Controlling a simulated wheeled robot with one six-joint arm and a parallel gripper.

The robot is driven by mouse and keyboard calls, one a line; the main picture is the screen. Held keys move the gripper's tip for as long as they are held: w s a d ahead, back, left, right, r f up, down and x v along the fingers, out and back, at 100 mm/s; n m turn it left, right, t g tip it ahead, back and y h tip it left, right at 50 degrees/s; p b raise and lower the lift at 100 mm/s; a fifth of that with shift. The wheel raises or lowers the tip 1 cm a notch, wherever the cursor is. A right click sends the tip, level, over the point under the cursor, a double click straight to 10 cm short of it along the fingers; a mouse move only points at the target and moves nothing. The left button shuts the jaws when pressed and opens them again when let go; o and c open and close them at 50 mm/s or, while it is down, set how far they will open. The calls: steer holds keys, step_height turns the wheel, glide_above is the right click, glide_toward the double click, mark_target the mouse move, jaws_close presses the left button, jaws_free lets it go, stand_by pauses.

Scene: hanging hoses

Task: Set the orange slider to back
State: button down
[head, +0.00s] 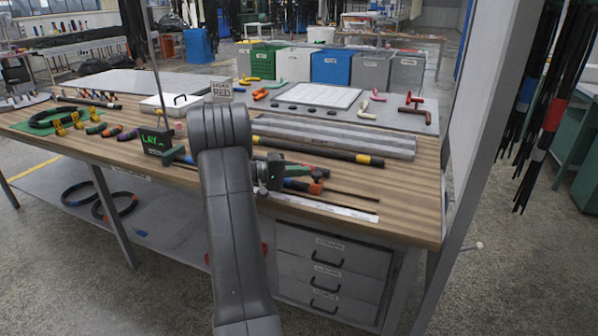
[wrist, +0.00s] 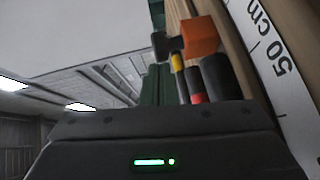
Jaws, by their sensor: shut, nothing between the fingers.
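The orange slider (head: 316,188) shows as a small orange piece near the front edge of the workbench, just right of my gripper. In the wrist view, an orange block (wrist: 200,37) with a dark piece at its left appears beyond my gripper, close to the ruler. My gripper (head: 290,173) is low over the bench's front edge, with its fingers shut and empty. Its dark green fingers also show in the wrist view (wrist: 158,82), below and left of the orange block. I cannot tell whether they touch it. My arm hides part of the bench.
A white ruler (head: 330,208) runs along the front edge. Dark hoses with coloured bands (head: 320,150) and a grey channel (head: 345,138) lie behind. A green-lit display box (head: 156,141) stands left of my arm. Drawers (head: 325,272) are below; dark hoses hang at right (head: 540,110).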

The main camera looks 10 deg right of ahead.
steer(key=s+d+b, duration=0.3)
steer(key=d, duration=0.1)
steer(key=s+d+b, duration=0.3)
steer(key=d, duration=0.1)
steer(key=s+d+b, duration=0.3)
steer(key=d, duration=0.2)
steer(key=shift+d+f, duration=0.1)
steer(key=shift+f, duration=0.05)
steer(key=shift+s+d+r, duration=0.2)
steer(key=shift+s+d, duration=0.1)
steer(key=shift+d, duration=0.15)
steer(key=shift+w+a+b, duration=0.15)
steer(key=shift+b, duration=0.15)
steer(key=w+a, duration=0.2)
steer(key=a, duration=0.1)
steer(key=w+a, duration=0.1)
steer(key=shift+a+r, duration=0.2)
steer(key=shift+r, duration=0.2)
steer(key=a, duration=0.8)
steer(key=shift+s+a+r+p, duration=0.2)
steer(key=shift+s+r+p, duration=0.1)
steer(key=shift+s+r, duration=0.1)
